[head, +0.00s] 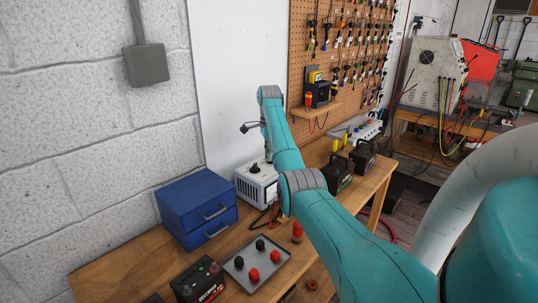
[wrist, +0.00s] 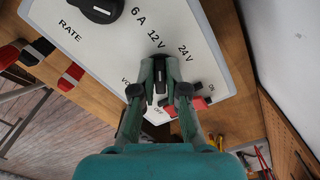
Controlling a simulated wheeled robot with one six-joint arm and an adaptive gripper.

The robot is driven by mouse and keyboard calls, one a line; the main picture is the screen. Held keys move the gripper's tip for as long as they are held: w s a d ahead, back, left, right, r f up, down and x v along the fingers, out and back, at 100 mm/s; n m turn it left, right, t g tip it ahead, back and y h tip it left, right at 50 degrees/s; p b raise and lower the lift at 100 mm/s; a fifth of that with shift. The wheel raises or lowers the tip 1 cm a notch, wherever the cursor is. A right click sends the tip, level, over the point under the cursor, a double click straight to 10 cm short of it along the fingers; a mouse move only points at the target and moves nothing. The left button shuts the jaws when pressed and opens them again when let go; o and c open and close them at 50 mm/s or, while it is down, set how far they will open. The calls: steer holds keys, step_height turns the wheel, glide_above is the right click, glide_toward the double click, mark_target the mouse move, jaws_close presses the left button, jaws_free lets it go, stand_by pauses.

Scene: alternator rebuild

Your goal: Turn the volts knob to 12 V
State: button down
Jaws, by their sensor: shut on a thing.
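The charger (head: 243,190) is a pale box on the bench in the head view, partly hidden by my arm. Its white panel (wrist: 207,68) fills the top of the wrist view, with the marks 12 V and 24 V and a partly covered label starting "VO". My gripper (wrist: 160,72) is shut on the dark volts knob (wrist: 160,87), just below the 12 V mark. A black rate knob (wrist: 96,8) sits at the panel's upper left. A red part (wrist: 198,103) is right of the fingers.
A blue drawer box (head: 185,208) stands left of the charger. In front are a grey tray (head: 237,274) with red and black pieces and a black battery (head: 200,280). Other dark batteries (head: 337,173) stand to the right. A pegboard (head: 345,65) rises behind.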

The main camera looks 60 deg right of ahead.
steer(key=shift+n, duration=0.4)
steer(key=c, duration=1.2)
jaws_free()
steer(key=shift+m, duration=0.3)
